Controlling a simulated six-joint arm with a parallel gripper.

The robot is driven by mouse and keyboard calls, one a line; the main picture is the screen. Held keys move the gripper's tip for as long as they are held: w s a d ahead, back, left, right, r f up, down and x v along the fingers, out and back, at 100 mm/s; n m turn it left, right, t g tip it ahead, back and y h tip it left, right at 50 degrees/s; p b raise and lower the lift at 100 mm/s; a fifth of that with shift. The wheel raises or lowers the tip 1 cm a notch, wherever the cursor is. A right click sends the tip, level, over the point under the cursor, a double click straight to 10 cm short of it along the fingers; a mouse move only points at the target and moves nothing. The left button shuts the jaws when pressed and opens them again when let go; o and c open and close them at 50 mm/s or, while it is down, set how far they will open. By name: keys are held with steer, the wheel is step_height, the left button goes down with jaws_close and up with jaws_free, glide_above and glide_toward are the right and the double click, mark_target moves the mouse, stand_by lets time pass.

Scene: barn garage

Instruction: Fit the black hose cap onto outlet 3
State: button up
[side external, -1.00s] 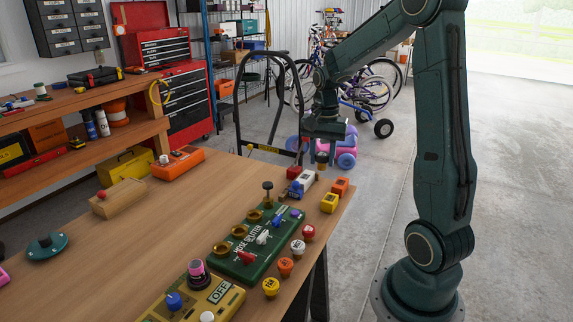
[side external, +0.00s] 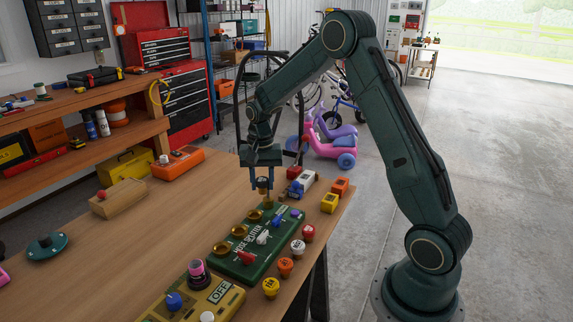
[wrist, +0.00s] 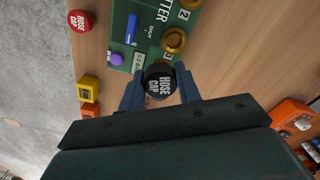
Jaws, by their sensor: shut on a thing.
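My gripper (side external: 263,186) is shut on the black hose cap (wrist: 159,86). In the wrist view the cap's round top, lettered HOSE CAP, faces the camera between the two fingers. The green hose splitter (side external: 247,262) lies on the workbench with a row of brass outlets. Outlet 3 (wrist: 175,40) is the open brass outlet nearest my gripper; it also shows in the side view (side external: 255,216). The cap is beside it, apart, just past the splitter's far end.
Red (side external: 308,232), white (side external: 298,246), orange (side external: 285,267) and yellow (side external: 271,287) caps stand along the splitter's right side. A toy truck (side external: 298,184) and small yellow (side external: 329,203) and orange blocks are to the right.

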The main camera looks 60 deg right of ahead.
steer(key=shift+w+a+f+n, duration=0.3)
steer(key=shift+w+a+f, duration=0.55)
steer(key=shift+w+a, duration=0.15)
steer(key=shift+f, duration=0.1)
steer(key=shift+f, duration=2.75)
steer(key=shift+f, duration=0.45)
steer(key=shift+r, duration=0.8)
stand_by(2.9)
